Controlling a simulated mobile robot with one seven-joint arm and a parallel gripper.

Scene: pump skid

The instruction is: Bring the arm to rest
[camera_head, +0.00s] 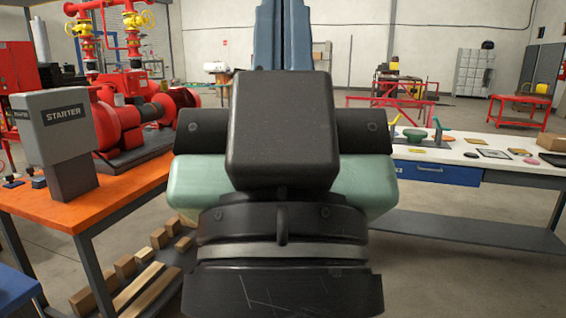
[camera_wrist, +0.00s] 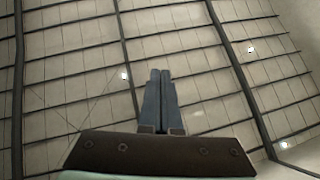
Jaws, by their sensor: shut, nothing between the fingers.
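My gripper points upward in the middle of the head view, its blue-grey fingers (camera_head: 281,35) rising above my dark wrist and pale green housing. In the wrist view the two fingers (camera_wrist: 160,100) lie side by side, shut, with nothing between them. Behind them the wrist view shows only the ceiling panels and beams. My arm hides the middle of the head view.
At right stands a white-topped bench (camera_head: 460,157) with small items and a blue drawer (camera_head: 437,173). Wooden blocks (camera_head: 144,256) lie low at left. Open air surrounds the fingers.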

